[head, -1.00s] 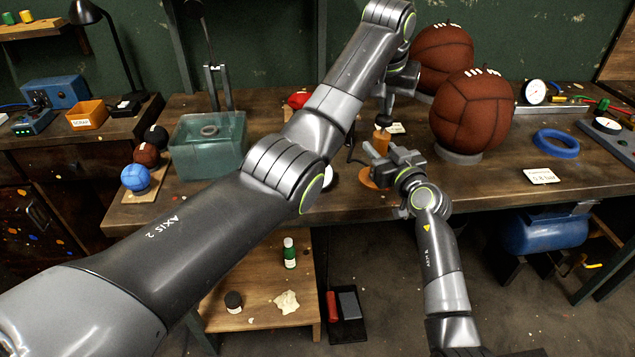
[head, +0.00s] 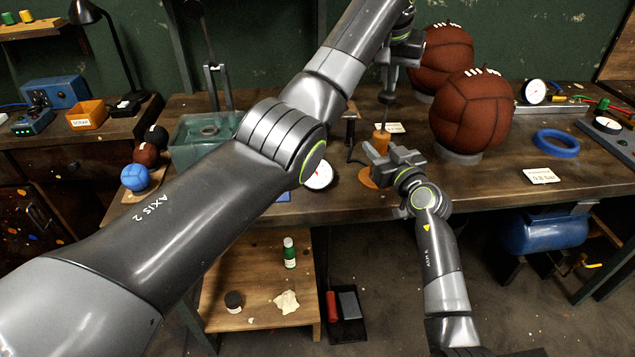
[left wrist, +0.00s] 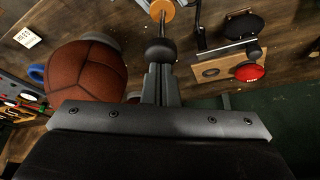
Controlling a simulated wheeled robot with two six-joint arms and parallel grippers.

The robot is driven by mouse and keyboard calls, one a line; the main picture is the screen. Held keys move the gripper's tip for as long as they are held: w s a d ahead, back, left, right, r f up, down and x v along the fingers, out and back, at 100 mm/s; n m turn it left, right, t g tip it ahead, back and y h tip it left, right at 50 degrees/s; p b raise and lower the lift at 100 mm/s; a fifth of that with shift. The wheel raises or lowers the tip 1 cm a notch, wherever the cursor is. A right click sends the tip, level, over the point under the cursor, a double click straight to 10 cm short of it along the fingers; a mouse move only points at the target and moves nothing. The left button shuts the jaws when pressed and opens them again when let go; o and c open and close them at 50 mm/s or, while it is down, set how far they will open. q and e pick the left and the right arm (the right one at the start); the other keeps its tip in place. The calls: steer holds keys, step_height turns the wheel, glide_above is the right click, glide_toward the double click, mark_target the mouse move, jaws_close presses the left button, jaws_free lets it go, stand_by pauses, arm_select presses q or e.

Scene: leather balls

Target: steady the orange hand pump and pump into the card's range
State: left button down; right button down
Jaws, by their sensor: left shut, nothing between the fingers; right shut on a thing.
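The orange hand pump (head: 381,140) stands on the bench, its rod raised above the body. In the left wrist view, the pump top (left wrist: 162,9) and its dark round knob (left wrist: 160,50) are in line with the fingers. My left gripper (head: 388,93) is shut and empty, with its tips at the knob; I cannot tell if they touch. My right gripper (head: 376,158) is shut on the pump body, low down. A white gauge (head: 318,176) is partly hidden by my left arm. A card (head: 540,176) lies at the right, its print too small to read surely.
Two brown leather balls (head: 470,112) sit on ring stands right of the pump. A blue ring (head: 556,143) lies further right. A small card (head: 388,127) lies behind the pump. A water tank (head: 195,150) and small balls (head: 135,177) are at the left.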

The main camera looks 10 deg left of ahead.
stand_by(0.5)
arm_select(q)
step_height(320, 180, up, 7)
stand_by(0.5)
arm_select(e)
steer(key=c, duration=0.9)
jaws_free()
steer(key=v, duration=1.2)
steer(key=shift+f, duration=0.1)
